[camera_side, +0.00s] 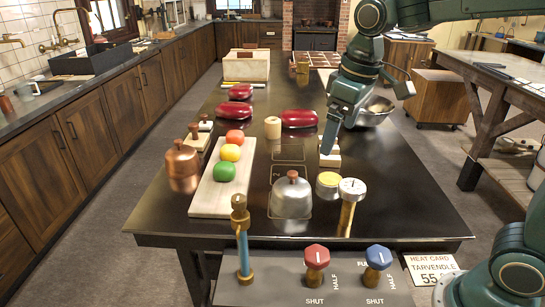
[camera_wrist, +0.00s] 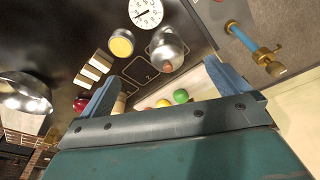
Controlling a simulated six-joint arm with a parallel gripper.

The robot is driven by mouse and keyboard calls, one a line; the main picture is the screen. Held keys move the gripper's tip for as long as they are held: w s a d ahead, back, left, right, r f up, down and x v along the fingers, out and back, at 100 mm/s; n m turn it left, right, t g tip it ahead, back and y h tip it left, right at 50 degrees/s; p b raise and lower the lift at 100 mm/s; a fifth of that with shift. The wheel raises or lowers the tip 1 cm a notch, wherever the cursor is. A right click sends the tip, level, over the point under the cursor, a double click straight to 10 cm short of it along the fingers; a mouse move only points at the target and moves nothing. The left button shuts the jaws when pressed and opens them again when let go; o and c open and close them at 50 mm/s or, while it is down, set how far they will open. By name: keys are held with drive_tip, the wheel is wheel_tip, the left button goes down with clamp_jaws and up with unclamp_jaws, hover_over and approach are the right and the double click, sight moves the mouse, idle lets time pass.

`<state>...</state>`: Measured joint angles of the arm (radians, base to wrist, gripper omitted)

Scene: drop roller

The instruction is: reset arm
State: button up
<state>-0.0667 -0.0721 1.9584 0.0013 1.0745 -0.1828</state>
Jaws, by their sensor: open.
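My gripper (camera_side: 331,138) hangs over the right middle of the dark table (camera_side: 400,205), its blue fingers pointing down. In the wrist view the two blue fingers of my gripper (camera_wrist: 165,88) stand wide apart, and I see nothing held between them. In the side view the fingers overlap each other. They partly hide a pale slotted block (camera_side: 331,158) behind or below them; I cannot tell whether they touch it. A small wooden cylinder (camera_side: 273,127) stands upright to the left of the gripper, apart from it.
A metal dome (camera_side: 291,195), a yellow-topped tin (camera_side: 327,184) and a dial on a brass post (camera_side: 351,190) stand near the front. A pale board (camera_side: 222,185) holds red, yellow and green balls. A steel bowl (camera_side: 375,112) is close on the right. The right front table is clear.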

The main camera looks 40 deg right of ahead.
drive_tip(key=s+d+f+m+t, duration=0.1)
drive_tip(key=s+d+m+t, duration=0.1)
drive_tip(key=s, duration=1.4)
drive_tip(key=shift+s+d+f+m+t, duration=0.15)
drive_tip(key=shift+s+f+m+t, duration=0.2)
drive_tip(key=shift+t, duration=0.45)
